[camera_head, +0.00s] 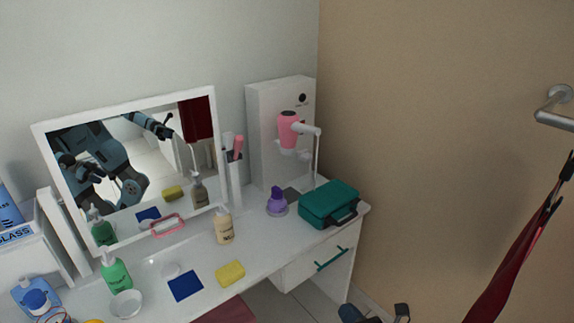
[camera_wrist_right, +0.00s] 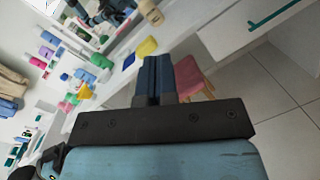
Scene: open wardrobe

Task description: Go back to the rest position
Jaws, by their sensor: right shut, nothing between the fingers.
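My right gripper (camera_head: 375,314) shows at the bottom edge of the head view, in front of the dressing table's right end and apart from it. In the right wrist view my right gripper (camera_wrist_right: 153,80) is shut, its two dark fingers together with nothing between them. My left gripper does not show directly in either view. The mirror (camera_head: 130,165) on the table reflects parts of my body and arms.
The white dressing table (camera_head: 262,255) carries a teal case (camera_head: 328,203), a yellow sponge (camera_head: 230,273), a blue cloth (camera_head: 186,286) and several bottles. A pink stool (camera_wrist_right: 190,77) stands below it. A red cloth (camera_head: 505,265) hangs at the right. Floor tiles (camera_wrist_right: 285,75) are clear.

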